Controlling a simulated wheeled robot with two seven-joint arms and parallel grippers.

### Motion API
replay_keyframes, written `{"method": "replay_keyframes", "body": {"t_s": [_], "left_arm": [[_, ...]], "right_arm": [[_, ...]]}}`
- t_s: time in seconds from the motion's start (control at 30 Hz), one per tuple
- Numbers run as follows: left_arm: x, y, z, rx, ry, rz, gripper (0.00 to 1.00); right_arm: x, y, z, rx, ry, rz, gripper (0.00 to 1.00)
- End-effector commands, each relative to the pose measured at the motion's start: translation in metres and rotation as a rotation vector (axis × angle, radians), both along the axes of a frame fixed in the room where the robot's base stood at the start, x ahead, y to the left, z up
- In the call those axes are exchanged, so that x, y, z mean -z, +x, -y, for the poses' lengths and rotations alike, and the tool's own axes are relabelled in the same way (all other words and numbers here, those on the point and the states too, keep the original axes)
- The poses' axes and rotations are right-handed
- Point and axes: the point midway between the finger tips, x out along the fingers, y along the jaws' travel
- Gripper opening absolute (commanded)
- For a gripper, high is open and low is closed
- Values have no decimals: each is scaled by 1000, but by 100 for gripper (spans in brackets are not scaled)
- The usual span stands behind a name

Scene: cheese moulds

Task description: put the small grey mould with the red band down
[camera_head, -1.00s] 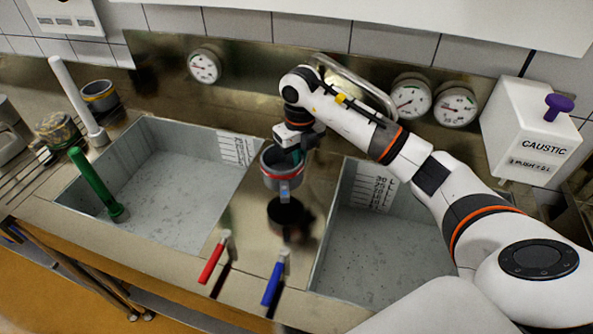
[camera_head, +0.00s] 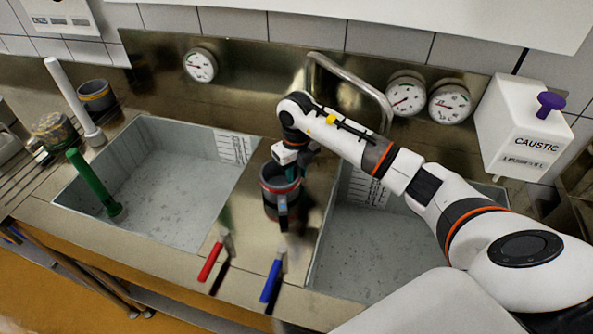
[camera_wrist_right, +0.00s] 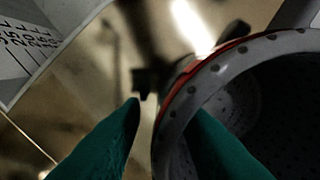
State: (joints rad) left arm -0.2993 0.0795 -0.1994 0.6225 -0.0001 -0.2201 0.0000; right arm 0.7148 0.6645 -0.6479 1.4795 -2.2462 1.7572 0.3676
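The small grey mould with the red band (camera_head: 279,186) is on the steel strip between the two sinks, its rim up. It seems to stand on the strip, though its base is partly hidden and dark. My right gripper (camera_head: 291,158) is above and at its rim. In the right wrist view one teal finger is inside the mould (camera_wrist_right: 172,130) and the other is outside. A gap shows between the outer finger and the wall, so the right gripper (camera_wrist_right: 163,112) looks open around the wall. My left gripper is not in view.
A red-handled valve (camera_head: 211,260) and a blue-handled valve (camera_head: 272,280) stand in front of the mould. The left sink (camera_head: 160,180) holds a green stick (camera_head: 95,185). A curved pipe (camera_head: 350,78) is behind. Another grey mould (camera_head: 96,97) stands at the back left.

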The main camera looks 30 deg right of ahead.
Motion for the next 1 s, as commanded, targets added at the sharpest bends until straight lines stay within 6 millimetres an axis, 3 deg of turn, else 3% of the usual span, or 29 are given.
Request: {"method": "replay_keyframes", "body": {"t_s": [0.33, 0.8, 1.0], "left_arm": [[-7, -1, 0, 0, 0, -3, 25], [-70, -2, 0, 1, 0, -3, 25], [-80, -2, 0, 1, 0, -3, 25]], "right_arm": [[-9, 0, 0, 0, 0, 0, 28], [-103, 1, 0, 1, -1, 2, 28], [-121, 0, 0, 0, -1, -1, 28]]}}
